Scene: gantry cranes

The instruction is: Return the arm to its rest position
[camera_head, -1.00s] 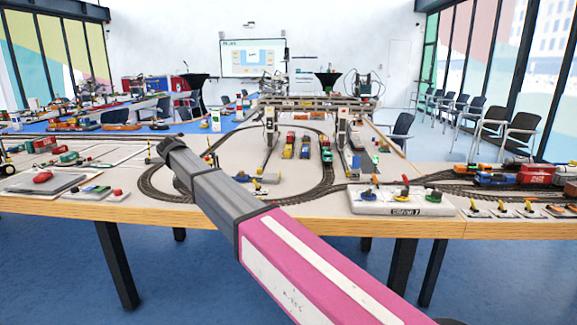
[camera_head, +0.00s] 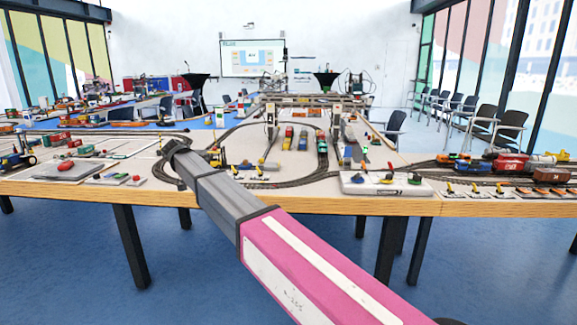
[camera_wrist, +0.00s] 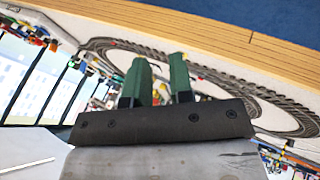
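My arm reaches up and left across the head view, with a pink lower link (camera_head: 310,270) and grey outer links (camera_head: 220,195). Its dark far end appears in front of the table's left-middle part; the fingers cannot be made out there. In the wrist view my gripper (camera_wrist: 161,80) shows two green fingers, with a narrow gap between them. I see nothing held in the gap. Track and table show behind the fingers, tilted in the picture.
A long table (camera_head: 300,206) with a wooden edge stands ahead, carrying looping train track, model trains (camera_head: 500,163), a gantry crane (camera_head: 300,105) and a white control panel (camera_head: 385,184) with coloured levers. Chairs (camera_head: 508,127) line the right side. Blue floor (camera_head: 75,270) is bare in front.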

